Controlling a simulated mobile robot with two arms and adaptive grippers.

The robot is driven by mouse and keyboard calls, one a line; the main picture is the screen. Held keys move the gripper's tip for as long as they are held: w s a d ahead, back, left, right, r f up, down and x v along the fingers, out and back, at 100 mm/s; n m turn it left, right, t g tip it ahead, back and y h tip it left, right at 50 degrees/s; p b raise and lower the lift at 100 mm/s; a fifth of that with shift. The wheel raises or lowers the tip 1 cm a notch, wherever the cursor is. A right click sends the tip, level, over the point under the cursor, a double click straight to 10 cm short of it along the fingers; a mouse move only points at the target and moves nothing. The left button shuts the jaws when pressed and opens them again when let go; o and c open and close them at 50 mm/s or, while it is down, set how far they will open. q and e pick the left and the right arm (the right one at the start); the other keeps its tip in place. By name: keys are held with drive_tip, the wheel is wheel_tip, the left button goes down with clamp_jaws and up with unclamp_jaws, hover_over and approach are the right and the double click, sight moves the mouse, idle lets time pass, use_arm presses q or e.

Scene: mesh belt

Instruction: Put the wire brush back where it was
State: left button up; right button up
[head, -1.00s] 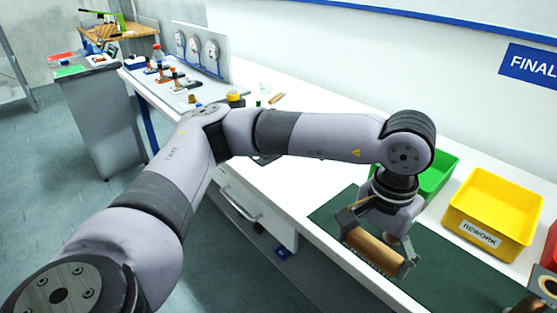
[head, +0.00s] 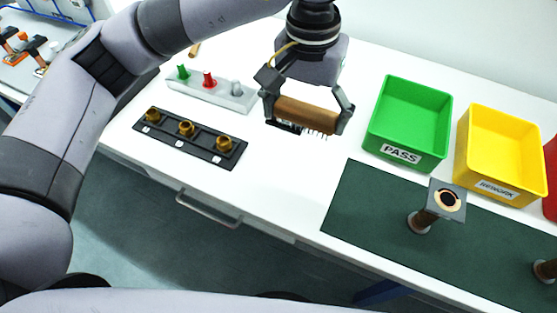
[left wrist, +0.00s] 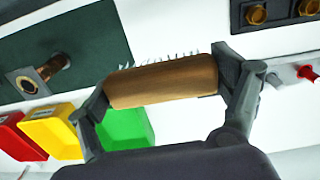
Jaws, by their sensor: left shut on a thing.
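The wire brush (head: 304,114) has a brown wooden handle with short metal bristles pointing down. My left gripper (head: 308,108) is shut on it, one finger at each end of the handle. It is held over the white bench, between the grey strip with coloured pegs and the green PASS bin. In the left wrist view the brush (left wrist: 162,82) lies across the jaws with its bristles showing beyond the handle. A dark patch shows just behind and below the brush in the head view, mostly hidden by it. My right gripper is not in view.
A green PASS bin (head: 376,143) and a yellow REWORK bin (head: 465,180) stand at right. A dark green mat (head: 350,220) bears a flanged copper-coloured part (head: 437,206). A black rack (head: 209,147) with brass fittings and a grey peg strip (head: 240,101) stand at left.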

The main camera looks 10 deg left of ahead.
use_arm(q)
wheel_tip(320, 180, down, 8)
drive_tip(key=p, duration=0.4)
hover_over(300, 184)
wheel_tip(300, 184, down, 6)
drive_tip(key=shift+a+f, duration=0.1)
drive_tip(key=shift+f, duration=0.5)
wheel_tip(300, 184, down, 3)
drive_tip(key=shift+f+p, duration=0.2)
drive_tip(key=shift+p, duration=0.15)
drive_tip(key=shift+f, duration=0.35)
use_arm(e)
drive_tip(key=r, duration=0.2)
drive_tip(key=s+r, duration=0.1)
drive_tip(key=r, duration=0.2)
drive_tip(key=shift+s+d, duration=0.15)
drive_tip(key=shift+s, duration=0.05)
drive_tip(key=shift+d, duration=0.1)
